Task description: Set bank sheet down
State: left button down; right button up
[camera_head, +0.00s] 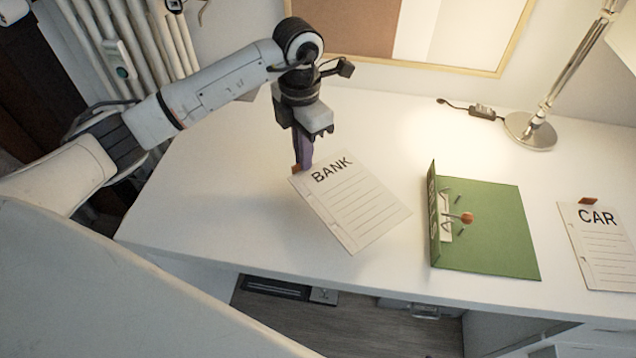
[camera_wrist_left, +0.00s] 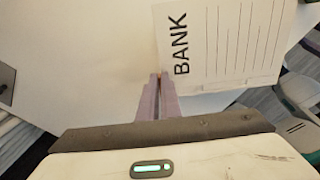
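The bank sheet (camera_head: 350,205) is a white lined page marked BANK, with a small brown tab at its top left corner. My left gripper (camera_head: 303,165) points down at that corner, its purple fingers closed together on the tab. The sheet lies at a slant over the left part of the desk; a soft shadow beside it suggests it is a little above the surface. In the left wrist view the closed fingers (camera_wrist_left: 156,98) meet the edge of the bank sheet (camera_wrist_left: 225,40) beside the word BANK. My right gripper is not in view.
A green open binder (camera_head: 490,230) with metal rings and a round brown knob lies right of the sheet. A CAR sheet (camera_head: 605,250) with a brown tab lies at the far right. A lamp (camera_head: 530,130) stands at the back right. The white desk (camera_head: 200,215) is bare at left.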

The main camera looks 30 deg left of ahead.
aim_at(305, 174)
pick_arm(q)
jog(key=shift+f, duration=2.9)
jog(key=shift+f, duration=0.2)
jog(key=c, duration=2)
grip_release()
notch_tip(305, 174, up, 12)
jog(key=shift+r, duration=0.2)
